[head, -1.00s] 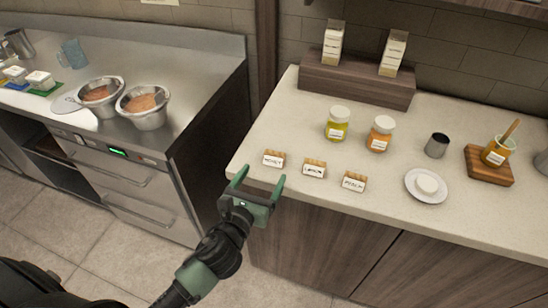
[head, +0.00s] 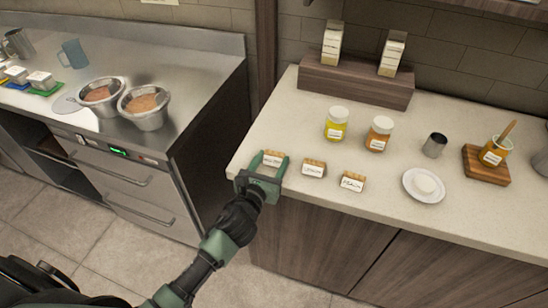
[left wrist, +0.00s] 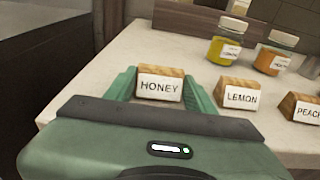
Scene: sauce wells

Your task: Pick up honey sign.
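The honey sign (left wrist: 159,87) is a small wooden block with a white label reading HONEY, standing on the counter. In the head view the honey sign (head: 272,158) is at the counter's left front corner, partly covered by my left gripper (head: 270,162). In the left wrist view the green fingers of the left gripper (left wrist: 160,85) stand one on each side of the sign. A gap shows at the right finger, so the gripper is open around the sign. My right gripper is not in view.
The lemon sign (head: 313,168) and peach sign (head: 351,181) stand to the right. Behind are a yellow jar (head: 336,124) and an orange jar (head: 379,134). A white plate (head: 424,198) and a metal cup (head: 434,145) are farther right.

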